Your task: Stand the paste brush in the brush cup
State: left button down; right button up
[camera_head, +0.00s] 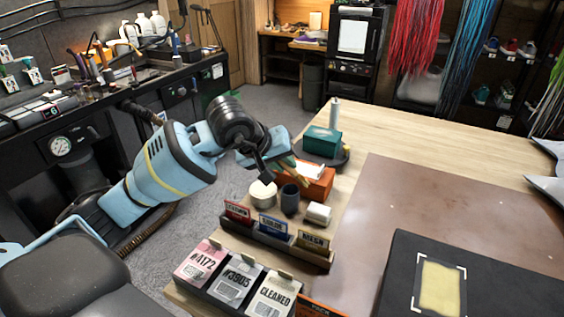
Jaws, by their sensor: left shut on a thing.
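My left gripper (266,172) reaches in from the left, pointing down above the small items at the bench's left edge. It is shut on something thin. That is likely the paste brush, but the fingers and wrist hide most of it and I cannot make out its bristles. A dark grey cup (290,200), which looks like the brush cup, stands upright just below and to the right of the gripper. I see no brush standing in it. A cream round pot (262,194) stands left of the cup, just under the fingertips.
Close around the cup are an orange box (314,184), a white roll (318,214) and a rack of coloured cards (272,238). Labelled packets (234,283) stand in front. A brown mat (440,205) is largely clear. A black block (510,290) lies front right.

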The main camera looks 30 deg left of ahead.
pick_arm(q)
jog(key=shift+f, duration=0.45)
jog(key=shift+f+b, duration=0.25)
jog(key=shift+b, duration=0.05)
jog(key=c, duration=1.3)
grip_release()
jog(key=shift+r, duration=0.1)
